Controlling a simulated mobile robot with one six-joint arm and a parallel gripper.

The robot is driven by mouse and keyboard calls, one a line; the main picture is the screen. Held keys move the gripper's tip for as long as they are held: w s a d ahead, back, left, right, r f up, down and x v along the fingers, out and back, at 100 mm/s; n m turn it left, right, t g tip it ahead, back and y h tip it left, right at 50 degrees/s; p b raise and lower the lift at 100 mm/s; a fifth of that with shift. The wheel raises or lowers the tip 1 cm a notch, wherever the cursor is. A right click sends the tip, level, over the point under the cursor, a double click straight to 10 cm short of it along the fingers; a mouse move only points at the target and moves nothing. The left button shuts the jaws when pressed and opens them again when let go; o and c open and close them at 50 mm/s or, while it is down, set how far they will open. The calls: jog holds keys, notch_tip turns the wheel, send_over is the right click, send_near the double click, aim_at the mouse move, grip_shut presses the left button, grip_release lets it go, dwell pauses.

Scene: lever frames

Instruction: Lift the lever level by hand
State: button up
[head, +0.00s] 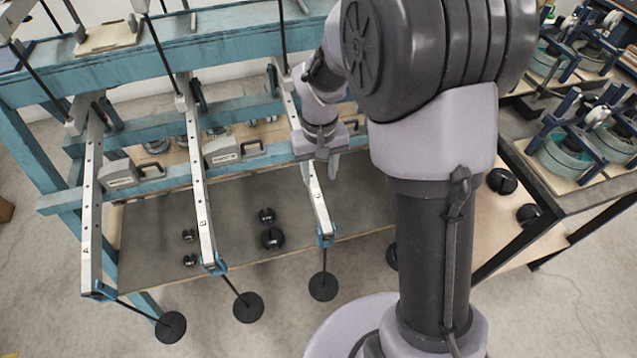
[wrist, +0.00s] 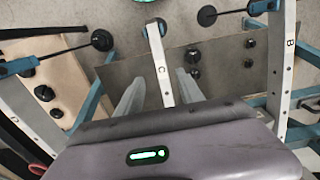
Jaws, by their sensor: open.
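Lever A (head: 91,200) is at the left, lever B (head: 200,190) in the middle, and lever C (head: 318,208) is nearest my arm. Each has a blue clip at its front end and a black rod with a dark disc. My gripper (head: 320,168) is open at lever C, partway along it. In the wrist view lever C (wrist: 159,62) runs between the two fingers of my gripper (wrist: 160,76), with gaps on both sides. Lever B (wrist: 282,65) stands to the right there. I cannot tell how far each lever tilts.
The blue frame (head: 190,48) spans the back. A low shelf (head: 160,226) under the levers holds several black weights (head: 272,238). Handled metal blocks (head: 222,151) stand behind the levers. A bench with equipment (head: 565,155) is at the right.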

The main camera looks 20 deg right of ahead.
aim_at(319, 202)
notch_tip(319, 202, down, 14)
jog(key=b, duration=0.4)
jog(key=shift+w+b, duration=0.1)
jog(key=shift+b, duration=0.25)
grip_shut()
dwell(0.7)
